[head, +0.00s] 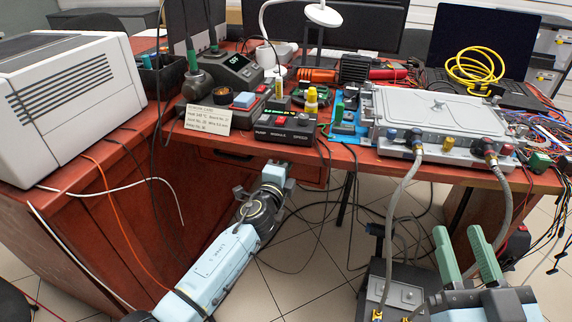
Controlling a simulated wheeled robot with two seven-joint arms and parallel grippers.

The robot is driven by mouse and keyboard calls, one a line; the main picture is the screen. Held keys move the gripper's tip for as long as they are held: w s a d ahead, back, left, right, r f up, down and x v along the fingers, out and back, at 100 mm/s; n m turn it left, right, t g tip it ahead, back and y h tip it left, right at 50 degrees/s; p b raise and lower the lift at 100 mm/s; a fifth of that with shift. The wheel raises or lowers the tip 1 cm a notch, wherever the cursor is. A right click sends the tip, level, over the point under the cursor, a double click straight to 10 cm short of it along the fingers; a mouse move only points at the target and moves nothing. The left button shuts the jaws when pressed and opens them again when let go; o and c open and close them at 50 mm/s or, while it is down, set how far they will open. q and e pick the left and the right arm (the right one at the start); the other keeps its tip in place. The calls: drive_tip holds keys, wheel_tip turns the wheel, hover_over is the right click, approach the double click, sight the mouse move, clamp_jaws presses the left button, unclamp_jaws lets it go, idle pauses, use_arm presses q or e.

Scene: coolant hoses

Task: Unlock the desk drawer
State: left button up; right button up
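The desk drawer (312,176) is a reddish-brown front under the desktop, left of the middle, and it looks closed. My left gripper (278,172) is at the drawer front, reaching up from the lower left. Its fingertips are hidden by its own wrist and housing, so its opening and any contact do not show. No lock or key can be made out; the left gripper covers part of the drawer front. My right gripper (461,234) is low at the right, below the desk edge, with its two green fingers apart and nothing between them.
A white cooling unit (435,108) stands on the desk, with grey hoses (398,190) hanging over the front edge. A dark box (398,290) stands left of my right gripper. Thin cables hang under the desk. A note card (208,118) and instruments crowd the desktop.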

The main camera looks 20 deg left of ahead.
use_arm(q)
drive_tip(key=shift+o, duration=0.6)
use_arm(e)
drive_tip(key=shift+w+r, duration=0.1)
use_arm(q)
drive_tip(key=shift+s, duration=0.15)
